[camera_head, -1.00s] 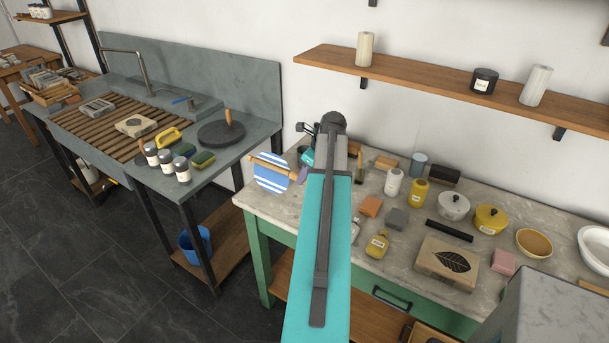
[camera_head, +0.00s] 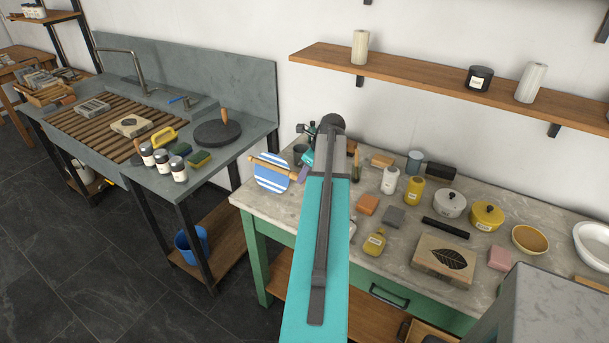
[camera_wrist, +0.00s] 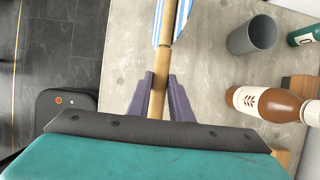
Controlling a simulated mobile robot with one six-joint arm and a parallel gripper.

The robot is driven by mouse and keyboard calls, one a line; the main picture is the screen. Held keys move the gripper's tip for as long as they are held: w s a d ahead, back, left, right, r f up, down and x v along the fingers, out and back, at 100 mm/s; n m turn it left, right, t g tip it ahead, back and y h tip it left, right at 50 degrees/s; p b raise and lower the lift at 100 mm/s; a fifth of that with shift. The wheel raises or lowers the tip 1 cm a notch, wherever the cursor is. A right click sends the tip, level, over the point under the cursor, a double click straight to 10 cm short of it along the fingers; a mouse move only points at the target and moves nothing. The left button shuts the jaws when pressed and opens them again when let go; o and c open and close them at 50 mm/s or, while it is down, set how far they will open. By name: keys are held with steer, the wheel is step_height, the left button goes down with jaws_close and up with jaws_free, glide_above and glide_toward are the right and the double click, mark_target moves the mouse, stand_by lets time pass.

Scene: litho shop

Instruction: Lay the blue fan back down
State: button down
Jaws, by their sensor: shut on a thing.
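The blue fan is a round paddle with blue and white stripes and a wooden handle. In the head view its striped face (camera_head: 271,177) shows at the left end of the stone-topped table (camera_head: 262,209). My gripper (camera_head: 304,172) is shut on the handle, with the striped part out to the left. In the wrist view the handle (camera_wrist: 158,92) runs between the two purple fingers of my gripper (camera_wrist: 161,88), and the striped part (camera_wrist: 172,20) is cut off at the top. The fan looks tilted, face toward the head camera; I cannot tell whether it touches the table.
A grey cup (camera_wrist: 254,37) and a brown bottle (camera_wrist: 268,104) stand right of the handle in the wrist view. Bottles, pots and blocks fill the table's right part, including a leaf-marked block (camera_head: 445,261). The table's left front corner is bare. A sink counter (camera_head: 245,145) stands to the left.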

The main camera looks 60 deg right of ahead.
steer(key=shift+f, duration=0.15)
steer(key=shift+d+f, duration=1.2)
steer(key=shift+f, duration=0.15)
steer(key=shift+d+f+b, duration=0.1)
steer(key=shift+b, duration=0.2)
steer(key=shift+d+f+b, duration=0.2)
steer(key=shift+d+f, duration=0.25)
steer(key=shift+f, duration=0.35)
steer(key=shift+d+f+b, duration=0.15)
steer(key=shift+d+f, duration=0.3)
steer(key=shift+f, duration=0.45)
steer(key=shift+d+f+b, duration=0.2)
steer(key=shift+d+f, duration=0.05)
steer(key=shift+f, duration=0.35)
steer(key=shift+d+f+b, duration=0.2)
steer(key=shift+d+f, duration=0.05)
steer(key=shift+f, duration=0.35)
